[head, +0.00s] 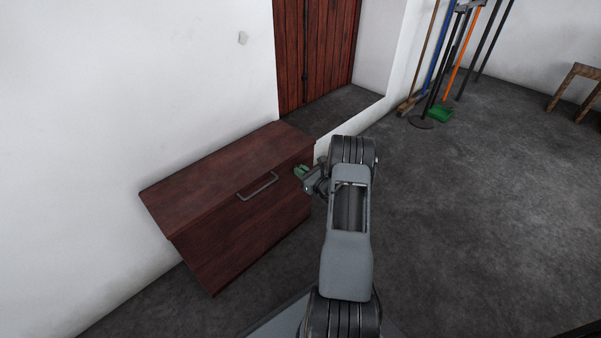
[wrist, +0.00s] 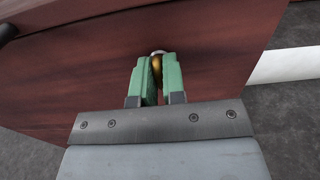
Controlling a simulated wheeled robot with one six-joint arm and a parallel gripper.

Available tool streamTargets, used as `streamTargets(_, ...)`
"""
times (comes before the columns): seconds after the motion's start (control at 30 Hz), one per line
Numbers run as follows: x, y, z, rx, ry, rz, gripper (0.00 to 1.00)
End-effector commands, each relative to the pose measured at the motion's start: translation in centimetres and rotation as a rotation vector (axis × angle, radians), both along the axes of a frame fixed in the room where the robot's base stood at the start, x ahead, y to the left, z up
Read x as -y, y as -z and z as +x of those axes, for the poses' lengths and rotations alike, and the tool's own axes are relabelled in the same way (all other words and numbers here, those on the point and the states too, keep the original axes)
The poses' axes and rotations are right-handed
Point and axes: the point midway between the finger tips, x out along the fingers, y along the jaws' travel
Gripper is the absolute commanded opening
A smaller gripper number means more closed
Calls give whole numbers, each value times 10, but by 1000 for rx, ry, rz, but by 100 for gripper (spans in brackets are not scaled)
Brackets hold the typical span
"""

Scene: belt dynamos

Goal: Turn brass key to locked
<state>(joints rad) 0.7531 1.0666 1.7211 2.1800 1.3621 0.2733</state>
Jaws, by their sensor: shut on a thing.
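The brass key (wrist: 157,64) shows as a small gold piece in the wrist view, set against a round silver lock (wrist: 157,52) on the front of a dark red wooden chest (wrist: 215,45). My gripper (wrist: 156,72) has green fingers shut on the key, one finger on each side. Most of the key is hidden between the fingers, and I cannot tell its turn angle. In the head view my gripper (head: 301,171) is at the upper right of the chest front (head: 250,230), and the key is hidden there.
A metal handle (head: 258,186) sticks out of the chest front, left of my gripper. The chest stands against a white wall (head: 100,90). Brooms (head: 440,60) and a wooden stool (head: 578,85) stand at the back right. The grey floor (head: 480,200) on the right is clear.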

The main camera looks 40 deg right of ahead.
Motion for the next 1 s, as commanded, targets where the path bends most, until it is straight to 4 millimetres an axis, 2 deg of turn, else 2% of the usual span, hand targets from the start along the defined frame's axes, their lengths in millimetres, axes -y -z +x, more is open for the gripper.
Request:
streamTargets(0.03,0,-1,0,2,0,-3,0)
streamTargets(0.07,0,-1,0,2,0,-3,13)
streamTargets(0.3,0,-1,0,1,0,-2,36)
streamTargets(0.53,0,0,0,0,0,0,36)
streamTargets(0.67,2,-1,-8,-1,1,0,36)
streamTargets(0.77,5,-3,-23,-1,3,2,36)
streamTargets(1.0,15,-3,-72,-1,5,2,36)
